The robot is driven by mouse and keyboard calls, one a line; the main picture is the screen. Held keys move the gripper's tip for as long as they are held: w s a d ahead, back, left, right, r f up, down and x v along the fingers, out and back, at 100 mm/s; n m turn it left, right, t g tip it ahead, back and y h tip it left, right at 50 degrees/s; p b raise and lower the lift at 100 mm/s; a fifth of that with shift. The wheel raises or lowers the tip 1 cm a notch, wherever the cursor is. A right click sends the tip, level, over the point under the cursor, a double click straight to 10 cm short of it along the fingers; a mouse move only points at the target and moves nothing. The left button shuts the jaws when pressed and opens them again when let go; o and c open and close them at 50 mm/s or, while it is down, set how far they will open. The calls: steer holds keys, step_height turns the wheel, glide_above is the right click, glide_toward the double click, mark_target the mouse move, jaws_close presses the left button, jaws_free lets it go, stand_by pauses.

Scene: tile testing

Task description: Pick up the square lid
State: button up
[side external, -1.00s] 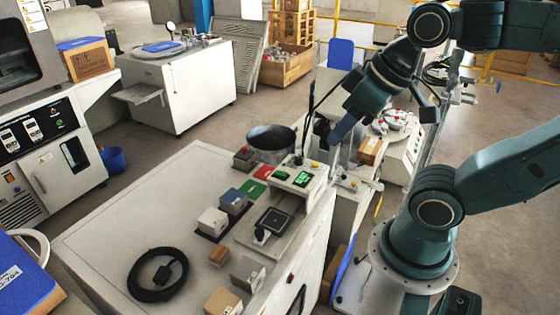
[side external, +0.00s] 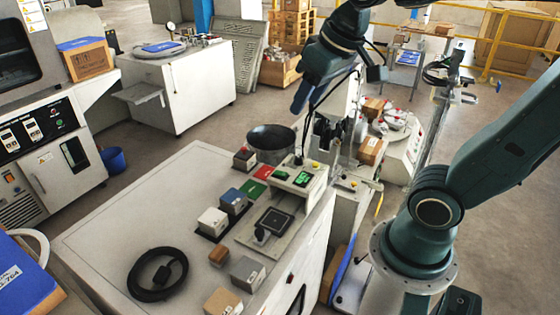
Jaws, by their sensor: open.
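My gripper (side external: 301,95) hangs high above the far end of the bench, with bluish fingers pointing down and left. It is open, looks empty, and is well apart from the square piece. The fingers overlap in this view, so the gap between them is hard to see.
A round metal pan (side external: 271,143) stands at the bench's far end. A tester with green displays (side external: 303,178) stands behind the square piece. Several small blocks, including a white one (side external: 212,221), sit left and front.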

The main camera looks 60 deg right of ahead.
steer(key=w+d+f+m+g, duration=0.15)
steer(key=w+d, duration=0.25)
steer(key=w, duration=0.5)
steer(key=w+d+f+m+g, duration=0.15)
steer(key=w+d, duration=0.25)
steer(key=w, duration=0.6)
steer(key=w+d+f+m, duration=0.2)
steer(key=w+d+f, duration=0.4)
steer(key=f, duration=0.2)
steer(key=w+d+f+m, duration=0.2)
steer(key=w+d+f, duration=0.4)
steer(key=f, duration=0.3)
steer(key=shift+w+g+h, duration=0.3)
steer(key=shift+h, duration=0.1)
glide_above(244, 149)
steer(key=shift+a+f, duration=0.15)
steer(key=shift+f, duration=4.1)
